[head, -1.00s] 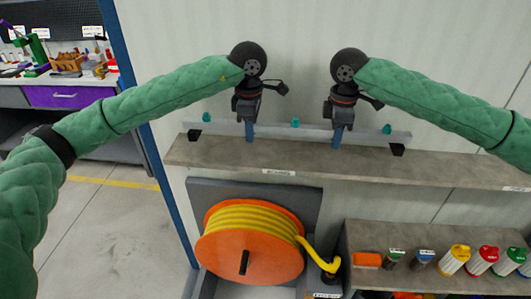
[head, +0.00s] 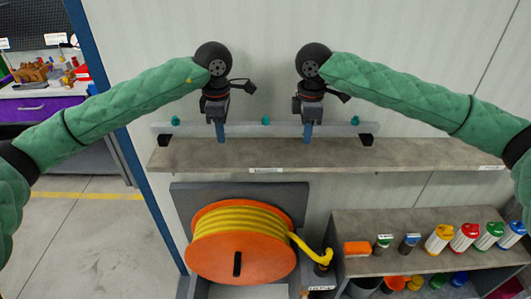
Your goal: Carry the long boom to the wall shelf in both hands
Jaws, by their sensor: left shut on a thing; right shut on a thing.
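The long boom (head: 265,129) is a pale grey bar with teal knobs, black end blocks and two blue handles. It is level along the wall shelf (head: 250,156), with its end blocks at the shelf's top surface. I cannot tell whether they touch it or hang just above. My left gripper (head: 219,122) is shut on the left blue handle. My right gripper (head: 308,121) is shut on the right blue handle. Both point down, and the jaws hide the handle tops.
A label (head: 265,170) on the shelf's front edge lies below the boom's middle. The shelf is bare to the right (head: 430,155). Below are an orange reel with yellow hose (head: 240,245) and a lower shelf (head: 400,265) with several coloured containers. A blue post (head: 105,100) stands left.

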